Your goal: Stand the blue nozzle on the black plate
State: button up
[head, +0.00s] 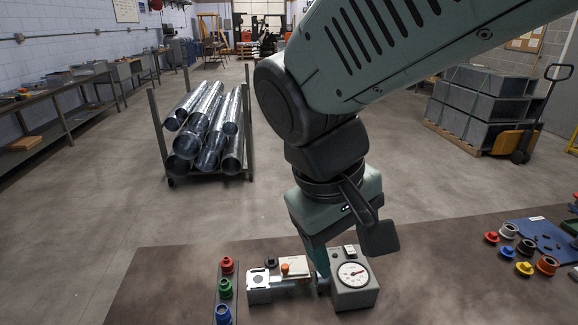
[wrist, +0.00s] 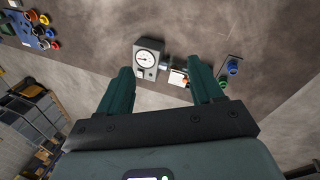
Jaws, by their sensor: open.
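The blue nozzle (head: 223,314) is at the near end of a narrow dark strip (head: 216,288) on the brown table, in line with a green nozzle (head: 225,288) and a red nozzle (head: 227,265). The blue nozzle also shows in the wrist view (wrist: 232,66), right of my fingers. The dark strip may be the black plate; I cannot tell for sure. My gripper (wrist: 163,70) is open, with nothing visible between its fingers. In the head view its fingers (head: 318,262) are right of the nozzles, overlapping the gauge device in the picture.
A grey box with a round dial (head: 351,274) and a clamp-like fixture (head: 272,286) stand right of the nozzles. A blue mat (head: 541,236) with several coloured rings lies at the right. Bare table lies between the dial box and the rings.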

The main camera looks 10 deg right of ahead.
jog(key=s+r+m+t+y, duration=0.3)
jog(key=r+t, duration=0.1)
jog(key=r, duration=0.2)
jog(key=shift+r+m, duration=0.3)
jog(key=shift+r, duration=0.05)
